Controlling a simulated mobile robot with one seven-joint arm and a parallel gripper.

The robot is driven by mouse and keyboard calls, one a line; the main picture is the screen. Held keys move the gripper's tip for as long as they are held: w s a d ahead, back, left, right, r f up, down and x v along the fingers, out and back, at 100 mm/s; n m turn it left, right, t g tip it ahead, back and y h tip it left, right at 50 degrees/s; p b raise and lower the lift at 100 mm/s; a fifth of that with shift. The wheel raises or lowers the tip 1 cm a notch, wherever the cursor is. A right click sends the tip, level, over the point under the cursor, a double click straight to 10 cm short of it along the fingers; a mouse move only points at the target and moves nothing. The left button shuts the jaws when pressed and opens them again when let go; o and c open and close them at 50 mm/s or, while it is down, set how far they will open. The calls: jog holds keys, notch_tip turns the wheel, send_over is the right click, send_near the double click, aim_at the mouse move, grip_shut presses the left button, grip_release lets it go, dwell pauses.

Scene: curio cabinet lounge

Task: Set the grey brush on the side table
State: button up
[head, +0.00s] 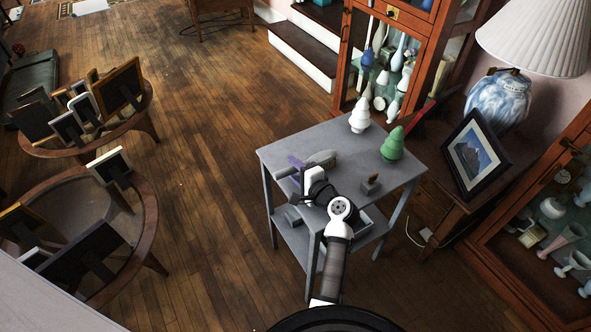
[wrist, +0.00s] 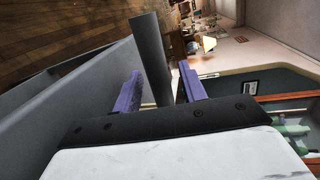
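The side table (head: 290,148) is grey, with a lower shelf. A grey elongated thing (head: 320,159), seemingly the grey brush, is at its left part beside my gripper (head: 296,168). In the wrist view a plain grey cylinder (wrist: 152,60) stands out between the two purple fingers of my gripper (wrist: 160,84). It looks close to the left finger, and a gap shows on the right, so the fingers look open around it. My wrist hides part of the tabletop, and I cannot tell whether the brush touches the table.
A white tree figure (head: 360,121), a green tree figure (head: 393,145) and a small dark block (head: 371,184) stand on the table. A framed picture (head: 475,155) and a lamp (head: 500,100) are to the right. Glass cabinets stand behind and right.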

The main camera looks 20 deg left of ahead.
jog(key=shift+r, duration=0.1)
jog(key=b+v, duration=0.2)
jog(key=v, duration=1)
jog(key=shift+d, duration=0.1)
